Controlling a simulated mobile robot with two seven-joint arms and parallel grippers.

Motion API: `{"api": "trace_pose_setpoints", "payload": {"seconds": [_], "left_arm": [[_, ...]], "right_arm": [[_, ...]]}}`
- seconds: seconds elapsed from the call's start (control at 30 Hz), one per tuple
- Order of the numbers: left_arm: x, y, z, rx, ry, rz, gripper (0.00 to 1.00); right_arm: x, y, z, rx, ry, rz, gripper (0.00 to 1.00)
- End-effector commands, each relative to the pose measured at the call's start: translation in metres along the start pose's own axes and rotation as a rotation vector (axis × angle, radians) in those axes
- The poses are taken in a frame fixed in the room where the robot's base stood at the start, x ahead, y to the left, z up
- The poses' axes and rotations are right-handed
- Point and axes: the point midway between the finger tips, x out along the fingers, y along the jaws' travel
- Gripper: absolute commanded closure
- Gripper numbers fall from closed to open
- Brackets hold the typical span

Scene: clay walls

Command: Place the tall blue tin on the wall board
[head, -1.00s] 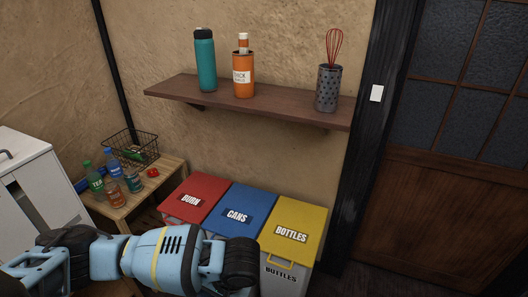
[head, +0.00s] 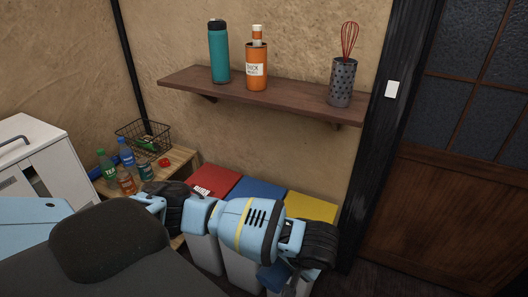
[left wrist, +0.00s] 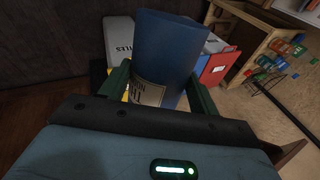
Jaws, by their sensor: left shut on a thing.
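The tall blue tin (left wrist: 172,48) fills the middle of the left wrist view, with a pale label low on its side. My left gripper (left wrist: 158,88) is shut on it, a dark green finger on each side. In the head view my left arm reaches across the front, and a dark blue part of the tin (head: 274,276) shows low by the wrist; most of it is hidden. The brown wall board (head: 290,101) is above and behind the arm. My right gripper is not in view.
On the board stand a teal bottle (head: 219,52), an orange tin (head: 257,68) with a bottle in it, and a grey holder (head: 342,84) with a red whisk. Bare board lies between orange tin and holder. Lidded bins (head: 310,207) stand below.

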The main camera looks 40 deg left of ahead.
Motion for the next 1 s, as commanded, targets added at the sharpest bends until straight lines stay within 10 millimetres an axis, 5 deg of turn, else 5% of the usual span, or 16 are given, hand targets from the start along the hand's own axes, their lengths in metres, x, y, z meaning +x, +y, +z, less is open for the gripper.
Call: {"api": "trace_pose_setpoints", "payload": {"seconds": [0.17, 0.3, 0.5, 0.8, 1.0], "left_arm": [[-0.013, -0.031, -0.088, -0.089, 0.293, 0.011, 0.62], [-0.036, -0.074, -0.150, -0.127, 0.580, 0.056, 0.62], [-0.078, -0.140, -0.210, -0.169, 0.920, 0.151, 0.62], [-0.162, -0.253, -0.263, -0.263, 1.283, 0.296, 0.62], [-0.203, -0.297, -0.269, -0.307, 1.379, 0.332, 0.62]], "right_arm": [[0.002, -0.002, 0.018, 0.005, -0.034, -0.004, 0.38], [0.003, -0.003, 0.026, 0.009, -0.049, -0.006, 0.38], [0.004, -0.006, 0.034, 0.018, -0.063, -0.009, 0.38], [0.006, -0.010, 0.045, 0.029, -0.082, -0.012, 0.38], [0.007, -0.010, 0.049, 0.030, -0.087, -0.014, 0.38]]}}
